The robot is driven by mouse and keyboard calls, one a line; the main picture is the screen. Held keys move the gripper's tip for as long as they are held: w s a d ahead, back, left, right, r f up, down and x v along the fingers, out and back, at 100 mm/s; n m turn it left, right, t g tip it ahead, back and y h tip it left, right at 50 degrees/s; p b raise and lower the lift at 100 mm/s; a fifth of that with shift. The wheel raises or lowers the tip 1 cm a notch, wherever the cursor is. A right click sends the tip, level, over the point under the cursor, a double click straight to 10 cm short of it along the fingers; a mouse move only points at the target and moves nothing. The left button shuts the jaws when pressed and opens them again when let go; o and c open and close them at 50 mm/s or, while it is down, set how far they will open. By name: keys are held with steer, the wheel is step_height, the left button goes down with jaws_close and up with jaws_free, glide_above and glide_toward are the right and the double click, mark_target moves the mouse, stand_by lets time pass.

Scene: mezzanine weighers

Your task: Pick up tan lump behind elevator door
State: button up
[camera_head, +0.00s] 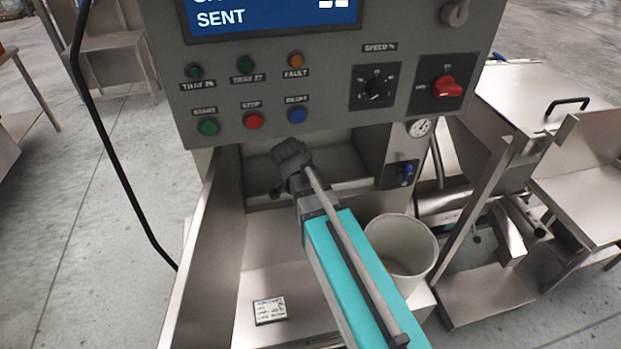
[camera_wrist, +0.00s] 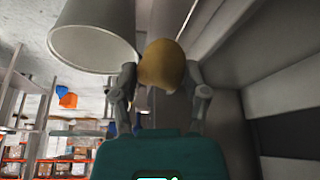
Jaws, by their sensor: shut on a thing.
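In the wrist view a tan, rounded lump (camera_wrist: 161,64) sits between the two fingers of my gripper (camera_wrist: 160,80). The fingers press on it from both sides, and the gripper is shut on it. In the head view my gripper (camera_head: 290,160) is in front of the opening below the control panel, and the lump cannot be made out there. No part is clearly recognisable as an elevator door in either view.
The grey control panel (camera_head: 320,95) overhangs my gripper. A pale bucket (camera_head: 403,245) stands right of my arm; a pale round vessel (camera_wrist: 95,40) is close to the left finger in the wrist view. A small label card (camera_head: 270,310) lies on the metal tray (camera_head: 225,285).

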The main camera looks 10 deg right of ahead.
steer(key=shift+s, duration=1.6)
